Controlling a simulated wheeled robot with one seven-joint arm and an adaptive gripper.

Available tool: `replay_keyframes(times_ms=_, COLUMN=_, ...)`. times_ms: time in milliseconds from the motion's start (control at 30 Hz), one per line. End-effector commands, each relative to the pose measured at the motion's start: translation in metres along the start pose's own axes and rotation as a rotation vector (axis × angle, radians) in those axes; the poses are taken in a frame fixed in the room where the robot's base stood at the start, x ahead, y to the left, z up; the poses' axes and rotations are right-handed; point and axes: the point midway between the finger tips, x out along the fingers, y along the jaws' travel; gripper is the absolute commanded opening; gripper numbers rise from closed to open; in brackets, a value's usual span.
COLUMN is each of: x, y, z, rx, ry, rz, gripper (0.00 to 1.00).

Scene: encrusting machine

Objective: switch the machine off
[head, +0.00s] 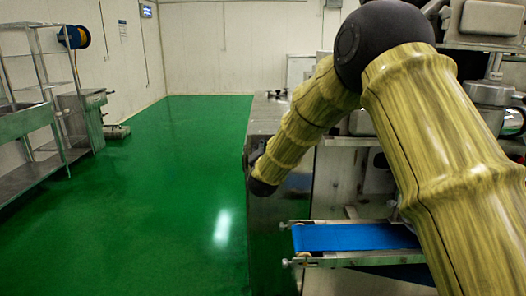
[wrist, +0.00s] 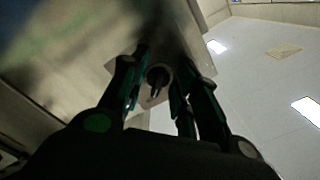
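The machine (head: 335,190) is a steel cabinet on the right of the head view. In the wrist view, a dark round knob (wrist: 158,77) with a raised grip sits on a pale square plate on the machine's metal panel (wrist: 90,55). My gripper (wrist: 160,68) has its black and green fingers apart, on either side of the knob. A gap seems to show between fingers and knob, but contact is hard to judge. The knob's setting cannot be read. In the head view my arm covers part of the machine, and I cannot make out the gripper's fingers there.
A blue conveyor belt (head: 355,237) sticks out from the machine's front, below my arm. Open green floor (head: 170,200) lies to the left. A steel shelf rack (head: 45,90) and a steel table (head: 22,122) stand along the left wall.

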Motion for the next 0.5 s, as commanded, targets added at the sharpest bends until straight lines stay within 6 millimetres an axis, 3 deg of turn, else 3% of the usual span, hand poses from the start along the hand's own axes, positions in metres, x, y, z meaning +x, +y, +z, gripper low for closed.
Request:
replay_keyframes(times_ms=167, x=-0.013, y=0.000, z=0.000, rx=0.000, ry=-0.001, rz=0.001, gripper=0.30)
replay_keyframes(times_ms=500, x=-0.073, y=0.000, z=0.000, rx=0.000, ry=-0.002, rz=0.001, gripper=0.30)
